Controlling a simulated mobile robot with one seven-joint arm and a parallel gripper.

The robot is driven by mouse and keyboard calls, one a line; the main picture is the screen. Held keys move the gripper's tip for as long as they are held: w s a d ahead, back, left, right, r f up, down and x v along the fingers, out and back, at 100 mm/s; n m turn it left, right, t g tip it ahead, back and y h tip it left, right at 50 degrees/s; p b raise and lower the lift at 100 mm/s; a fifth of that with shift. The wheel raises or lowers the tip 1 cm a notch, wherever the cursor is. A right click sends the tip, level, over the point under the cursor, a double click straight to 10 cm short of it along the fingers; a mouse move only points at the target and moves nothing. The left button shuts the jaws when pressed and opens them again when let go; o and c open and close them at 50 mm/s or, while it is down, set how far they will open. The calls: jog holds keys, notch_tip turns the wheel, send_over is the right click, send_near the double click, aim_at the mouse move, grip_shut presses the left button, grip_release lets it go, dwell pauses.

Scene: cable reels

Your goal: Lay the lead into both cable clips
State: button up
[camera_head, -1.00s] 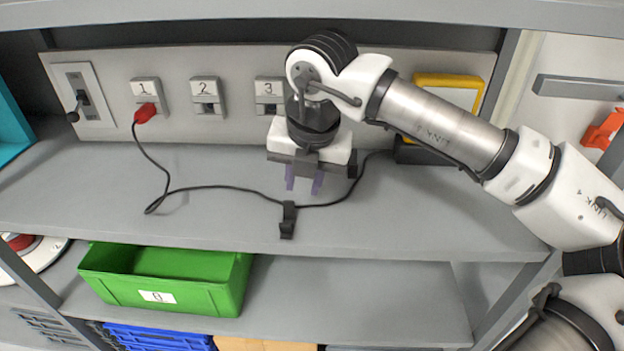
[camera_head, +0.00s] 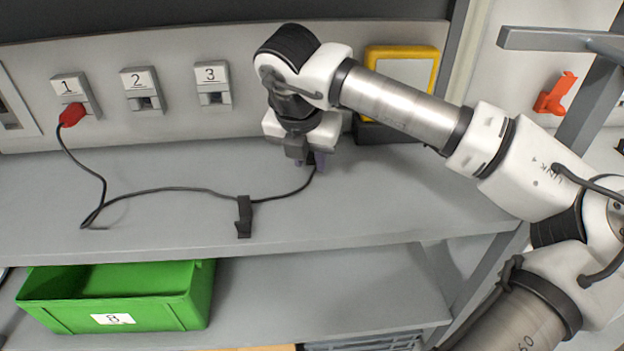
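The dark lead (camera_head: 160,190) runs from a red plug (camera_head: 72,115) in socket 1, loops down onto the shelf and passes the top of a black cable clip (camera_head: 244,218) near the shelf's front edge. I cannot tell whether it sits inside that clip. From there it curves up to my gripper (camera_head: 315,163), which points down over the shelf, right of and behind the clip. The purple fingertips are at the lead, partly hidden by the gripper body; their gap and any grasp are unclear. I cannot make out a second clip.
A panel with numbered sockets (camera_head: 212,85) stands at the back. A yellow-framed device (camera_head: 402,75) is at the back right, behind my arm. A green bin (camera_head: 120,296) sits on the lower shelf. The upper shelf (camera_head: 400,205) is clear at right.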

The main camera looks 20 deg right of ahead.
aim_at(312, 175)
jog(key=shift+b+x, duration=1)
jog(key=shift+x, duration=0.25)
jog(key=shift+f, duration=0.1)
jog(key=shift+f, duration=0.15)
grip_shut()
jog(key=shift+r+p, duration=1.3)
jog(key=shift+r, duration=1.85)
jog(key=shift+w+f, duration=0.1)
jog(key=shift+w, duration=0.05)
jog(key=shift+w+a+m+b, duration=0.2)
jog(key=shift+w+m+b, duration=0.5)
jog(key=shift+w+m, duration=0.25)
jog(key=shift+w+a+m+g+h+b, duration=0.15)
jog(key=shift+w+m+g+h+b, duration=0.25)
jog(key=shift+w+m, duration=0.8)
jog(key=shift+w+a+m+g+h+b, duration=0.2)
jog(key=shift+w+m+g, duration=0.3)
jog(key=shift+w+m, duration=0.65)
